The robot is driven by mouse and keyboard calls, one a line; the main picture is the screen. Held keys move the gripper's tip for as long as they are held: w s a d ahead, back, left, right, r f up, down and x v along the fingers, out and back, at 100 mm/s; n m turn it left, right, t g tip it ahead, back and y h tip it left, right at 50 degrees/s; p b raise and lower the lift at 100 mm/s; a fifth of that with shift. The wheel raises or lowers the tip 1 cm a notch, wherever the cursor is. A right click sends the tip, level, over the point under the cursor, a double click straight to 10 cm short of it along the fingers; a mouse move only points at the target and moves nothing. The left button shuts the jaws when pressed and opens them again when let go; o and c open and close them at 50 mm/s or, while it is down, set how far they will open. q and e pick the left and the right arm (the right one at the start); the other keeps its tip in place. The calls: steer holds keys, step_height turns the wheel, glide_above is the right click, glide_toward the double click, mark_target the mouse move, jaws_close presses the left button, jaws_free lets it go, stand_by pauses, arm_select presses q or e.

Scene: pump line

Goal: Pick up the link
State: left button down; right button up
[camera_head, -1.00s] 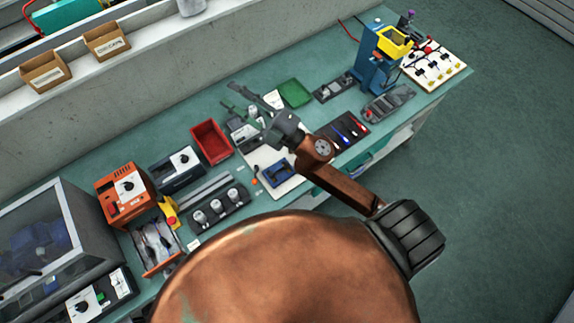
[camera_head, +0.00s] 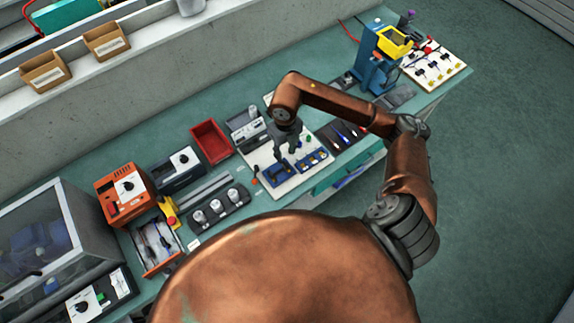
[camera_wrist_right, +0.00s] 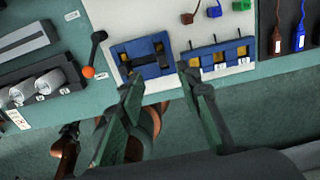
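My right gripper (camera_wrist_right: 163,76) is open with nothing between its fingers. In the head view, it (camera_head: 287,152) points down over the white board (camera_head: 258,158). The board carries two blue fixtures. The left blue fixture (camera_wrist_right: 130,51) has a dark bar (camera_wrist_right: 146,49) across it, which may be the link; I cannot be sure. The fingertips appear just in front of this fixture and the right blue fixture (camera_wrist_right: 216,56), which has yellow pads. I cannot tell their height above the board. My left gripper is not in view.
A dark tray of coloured tools (camera_head: 343,135) lies right. A red bin (camera_head: 210,142) stands behind left.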

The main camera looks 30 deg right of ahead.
mark_target(286, 163)
step_height(286, 163, down, 8)
steer(key=shift+d+r+p, duration=0.15)
steer(key=shift+p, duration=0.15)
jaws_close()
stand_by(0.4)
